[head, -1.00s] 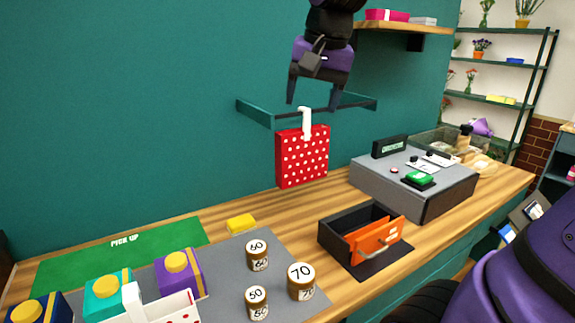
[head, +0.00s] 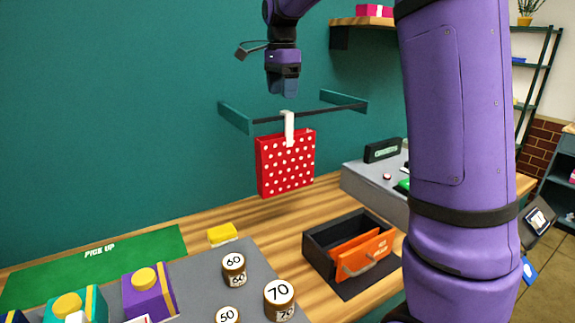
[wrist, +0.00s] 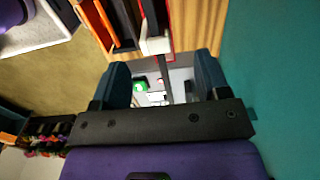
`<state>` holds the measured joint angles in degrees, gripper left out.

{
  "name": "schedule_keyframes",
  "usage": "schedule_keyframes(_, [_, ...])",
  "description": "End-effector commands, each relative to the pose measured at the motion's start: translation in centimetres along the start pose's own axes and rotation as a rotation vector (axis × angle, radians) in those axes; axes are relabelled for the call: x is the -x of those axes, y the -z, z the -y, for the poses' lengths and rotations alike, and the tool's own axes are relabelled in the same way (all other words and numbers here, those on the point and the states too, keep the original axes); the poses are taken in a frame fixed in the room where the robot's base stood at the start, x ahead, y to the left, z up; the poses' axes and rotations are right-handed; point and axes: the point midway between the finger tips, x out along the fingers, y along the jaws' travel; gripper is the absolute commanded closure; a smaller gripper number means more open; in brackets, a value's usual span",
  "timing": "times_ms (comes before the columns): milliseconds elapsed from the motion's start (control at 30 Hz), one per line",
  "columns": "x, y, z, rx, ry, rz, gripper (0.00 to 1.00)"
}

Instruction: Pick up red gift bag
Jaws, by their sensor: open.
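The red gift bag (head: 285,170) with white dots hangs by its white handle (head: 289,128) from a dark wall rail (head: 325,112), above the counter. My gripper (head: 283,90) is above the bag and its handle, apart from them, seen nearly edge-on in the head view. In the wrist view my gripper (wrist: 163,78) is open and nothing is held between its fingers. The white handle (wrist: 155,42) shows at the top of that view, with thin red edges of the bag beside it; most of the bag is hard to make out there.
A black box with an orange front (head: 362,252) stands on the wooden counter (head: 205,223). A grey register (head: 362,185) is behind it, partly hidden by my arm. A green pick-up mat (head: 100,258), several weights and boxes lie at the left. A shelf (head: 358,22) juts out above.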

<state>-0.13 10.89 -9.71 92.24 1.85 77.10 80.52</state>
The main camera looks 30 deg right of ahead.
Motion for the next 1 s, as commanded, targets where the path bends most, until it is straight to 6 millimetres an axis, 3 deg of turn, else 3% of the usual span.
schedule_keyframes(700, [-7.5,0.1,-0.8,0.002,0.000,0.000,0.31])
schedule_keyframes(1000, [-7.8,0.1,-0.7,0.002,0.002,0.000,0.34])
